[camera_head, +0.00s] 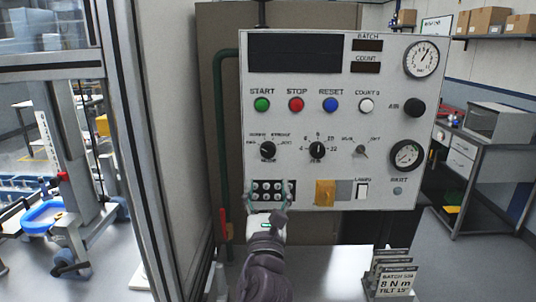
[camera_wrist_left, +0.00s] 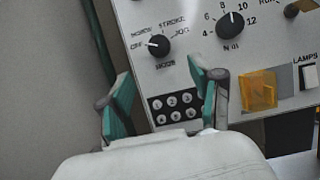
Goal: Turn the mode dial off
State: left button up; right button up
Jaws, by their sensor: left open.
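The mode dial (camera_head: 268,149) is a round black knob at the left of the white control panel (camera_head: 300,120). In the left wrist view the mode dial (camera_wrist_left: 157,45) shows above my fingertips, with a pale mark on its left side towards the OFF label. My left gripper (camera_head: 268,192) is open and empty in front of the keypad, below the dial. In the left wrist view the left gripper's green-padded fingers (camera_wrist_left: 166,88) stand apart on both sides of the keypad. I cannot tell whether they touch the panel. My right gripper is not in view.
A black keypad (camera_wrist_left: 172,106) lies between my fingers' lines. A second black dial (camera_head: 317,149) is right of the mode dial. A yellow cover (camera_head: 325,193) and a lamps switch (camera_head: 362,191) are lower right. A green pipe (camera_head: 222,130) runs left of the panel.

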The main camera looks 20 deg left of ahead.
aim_at(268, 154)
pick_arm(q)
jog(key=p+x, duration=0.1)
jog(key=x, duration=0.8)
jog(key=shift+w+a+p, duration=0.15)
jog(key=shift+w+p, duration=0.2)
jog(key=shift+c, duration=0.3)
